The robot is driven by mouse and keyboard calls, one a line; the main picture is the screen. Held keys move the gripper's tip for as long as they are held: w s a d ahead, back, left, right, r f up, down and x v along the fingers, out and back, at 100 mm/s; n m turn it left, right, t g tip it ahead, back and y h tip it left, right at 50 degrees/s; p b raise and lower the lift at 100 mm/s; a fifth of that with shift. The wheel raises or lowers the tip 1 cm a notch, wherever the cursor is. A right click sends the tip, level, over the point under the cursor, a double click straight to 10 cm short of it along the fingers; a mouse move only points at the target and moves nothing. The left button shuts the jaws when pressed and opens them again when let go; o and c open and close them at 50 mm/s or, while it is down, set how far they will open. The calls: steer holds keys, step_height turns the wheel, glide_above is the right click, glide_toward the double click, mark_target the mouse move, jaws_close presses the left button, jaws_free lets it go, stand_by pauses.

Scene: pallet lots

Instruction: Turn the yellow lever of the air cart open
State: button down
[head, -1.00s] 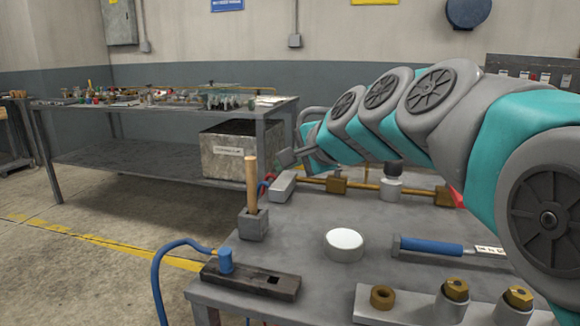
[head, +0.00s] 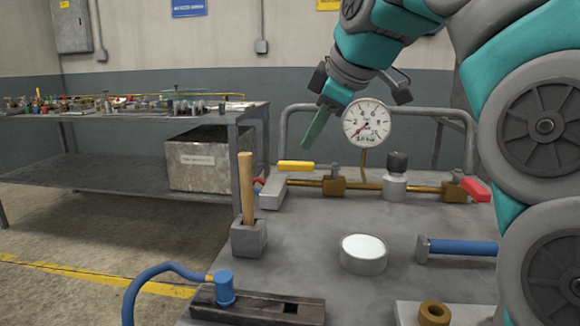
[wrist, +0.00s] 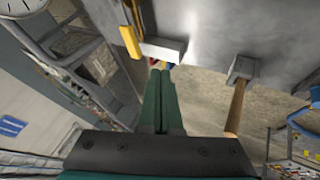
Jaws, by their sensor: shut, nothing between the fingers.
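The air cart (head: 325,215) is a grey table with a brass pipe (head: 363,185) along its far side. The yellow lever (head: 296,166) lies flat at the pipe's left end, by a pale block (head: 272,191), roughly in line with the pipe. It also shows in the wrist view (wrist: 130,38), beside the block. My gripper (head: 309,142) has its green fingers shut and empty, pointing down above the lever, apart from it in the head view. In the wrist view the finger tips (wrist: 160,68) appear close to the block; the depth gap is unclear.
A round gauge (head: 366,122) stands just right of my gripper. A black knob (head: 397,161) and a red lever (head: 475,190) sit further right on the pipe. A wooden-handled tool (head: 246,190) stands upright at the front left. A grey rail runs behind.

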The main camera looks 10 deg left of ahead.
mark_target(292, 167)
steer(key=x, duration=0.9)
steer(key=shift+w+d+f+b, duration=0.1)
steer(key=shift+w+f+b, duration=0.05)
steer(key=shift+f+b, duration=0.15)
steer(key=shift+w+f, duration=0.2)
steer(key=shift+w, duration=0.05)
steer(key=shift+w+a+r, duration=0.1)
steer(key=shift+w+a, duration=0.05)
steer(key=shift+w, duration=0.8)
steer(key=shift+w+a, duration=0.15)
steer(key=shift+w, duration=0.8)
steer(key=shift+w+a+r+m+p, duration=0.15)
steer(key=shift+w+m+p, duration=0.15)
steer(key=shift+w+p, duration=0.3)
steer(key=shift+t, duration=0.3)
